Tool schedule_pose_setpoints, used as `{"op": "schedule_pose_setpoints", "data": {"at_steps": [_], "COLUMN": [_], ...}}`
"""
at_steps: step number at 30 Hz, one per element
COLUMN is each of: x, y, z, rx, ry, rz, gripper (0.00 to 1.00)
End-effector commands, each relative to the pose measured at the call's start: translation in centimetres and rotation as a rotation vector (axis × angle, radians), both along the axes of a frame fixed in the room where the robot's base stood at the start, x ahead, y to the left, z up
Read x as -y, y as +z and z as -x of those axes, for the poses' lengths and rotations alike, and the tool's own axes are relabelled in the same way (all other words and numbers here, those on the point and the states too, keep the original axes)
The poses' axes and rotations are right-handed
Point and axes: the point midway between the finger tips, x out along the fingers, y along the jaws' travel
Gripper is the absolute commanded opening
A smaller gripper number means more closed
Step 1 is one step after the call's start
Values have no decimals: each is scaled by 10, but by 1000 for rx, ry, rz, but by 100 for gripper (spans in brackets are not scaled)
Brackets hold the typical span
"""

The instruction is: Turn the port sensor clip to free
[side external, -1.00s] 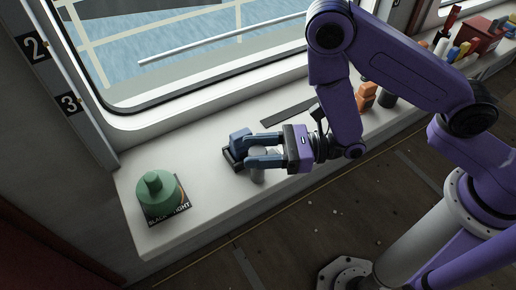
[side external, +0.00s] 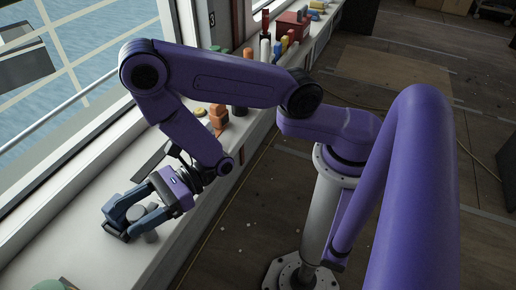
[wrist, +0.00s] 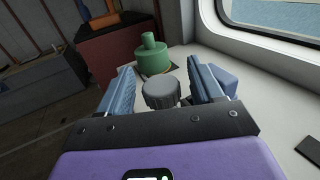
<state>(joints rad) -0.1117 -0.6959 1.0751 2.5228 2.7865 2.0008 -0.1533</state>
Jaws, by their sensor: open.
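A grey fluted round knob (wrist: 160,93) stands upright between the fingers of my gripper (wrist: 164,78) in the wrist view. The fingers are open, with gaps showing on both sides of the knob. In the side view my gripper (side external: 124,218) reaches low over the white ledge, with the knob's grey top (side external: 138,211) between its blue fingers. A blue block (wrist: 224,76) stands just outside the right finger in the wrist view. A dark base shows by the fingertips in the side view, partly hidden. I cannot tell which part is the port sensor clip.
A green bottle-shaped object (wrist: 152,57) stands beyond the knob. A dark flat strip (side external: 150,162) lies on the ledge (side external: 85,247). Orange blocks (side external: 217,118), a dark cylinder (side external: 239,110) and a red box (side external: 292,26) stand farther along. The window is beside the ledge.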

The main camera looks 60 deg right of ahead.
Motion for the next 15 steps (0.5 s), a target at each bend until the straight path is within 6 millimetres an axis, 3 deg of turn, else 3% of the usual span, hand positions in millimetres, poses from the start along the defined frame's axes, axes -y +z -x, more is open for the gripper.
{"op": "schedule_pose_setpoints", "data": {"at_steps": [15], "x": [1], "y": [0], "z": [-1], "rx": [5], "ry": [213], "rz": [-2], "gripper": [66]}}
